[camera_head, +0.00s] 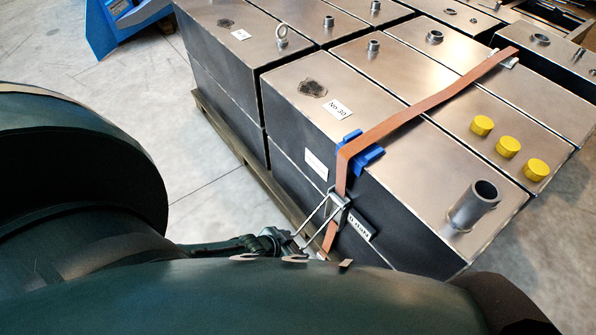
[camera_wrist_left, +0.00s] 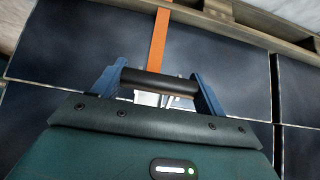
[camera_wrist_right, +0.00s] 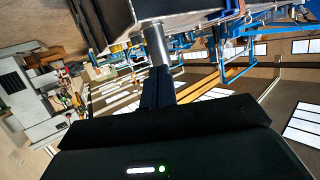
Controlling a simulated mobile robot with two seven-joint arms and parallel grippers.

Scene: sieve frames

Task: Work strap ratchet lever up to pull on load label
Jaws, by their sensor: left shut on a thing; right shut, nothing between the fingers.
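The orange strap (camera_head: 420,105) runs over the metal block's top, bends at a blue corner protector (camera_head: 367,157) and goes down the dark front face. The strap ratchet (camera_head: 338,201) sits on that face, its wire-like lever (camera_head: 311,218) sticking out down-left. My left gripper (camera_head: 283,240) is at the lever's outer end. In the left wrist view, its blue fingers (camera_wrist_left: 160,88) are shut on the lever's black grip bar (camera_wrist_left: 160,82), with the strap (camera_wrist_left: 159,40) behind. My right gripper (camera_wrist_right: 157,88) is shut and empty.
A metal pipe stub (camera_head: 474,204) stands on the block's near corner; in the right wrist view a pipe (camera_wrist_right: 156,43) is close to my fingertips, contact unclear. Yellow caps (camera_head: 508,146) sit on top. A wooden pallet (camera_head: 232,135) is underneath.

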